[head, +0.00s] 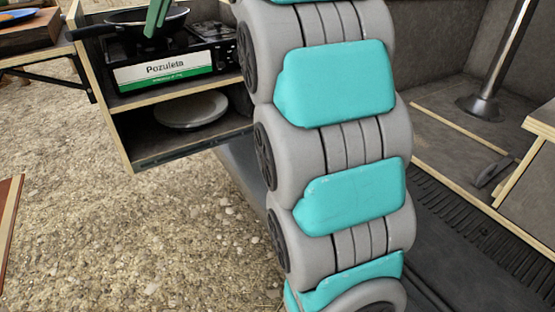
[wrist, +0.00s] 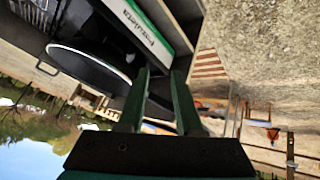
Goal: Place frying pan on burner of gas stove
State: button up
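The black frying pan (head: 181,24) is over the left part of the gas stove, with its dark handle (head: 86,31) pointing left. I cannot tell whether its base rests on the burner. The gas stove (head: 165,72) is black with a white and green "Pozuleta" label, and stands on the upper shelf. In the wrist view, which is upside down, the pan's round rim (wrist: 75,50) and the stove label (wrist: 143,22) show. My gripper (head: 158,20) has green fingers overlapping the pan. Its fingers (wrist: 161,75) stand apart, with a dark area between them that I cannot identify.
A grey plate (head: 191,110) lies on the lower shelf of the wooden unit (head: 118,125). A table with a wooden box (head: 28,32) is at upper left. The van's cargo floor and a metal post (head: 490,85) are on the right. Gravel ground lies open in front.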

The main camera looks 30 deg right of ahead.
jog(key=s+d+f+m+g+h, duration=0.1)
jog(key=s+f+m+g, duration=0.3)
jog(key=s+f, duration=1.4)
jog(key=s+d+f+m+g+h, duration=0.1)
jog(key=s+f+m+g, duration=0.4)
jog(key=s+f, duration=1.3)
jog(key=s+m+h, duration=0.1)
jog(key=s, duration=0.3)
jog(key=shift+s+f+h, duration=0.15)
jog(key=shift+f+h, duration=0.15)
jog(key=shift+f, duration=0.1)
jog(key=shift+d, duration=0.1)
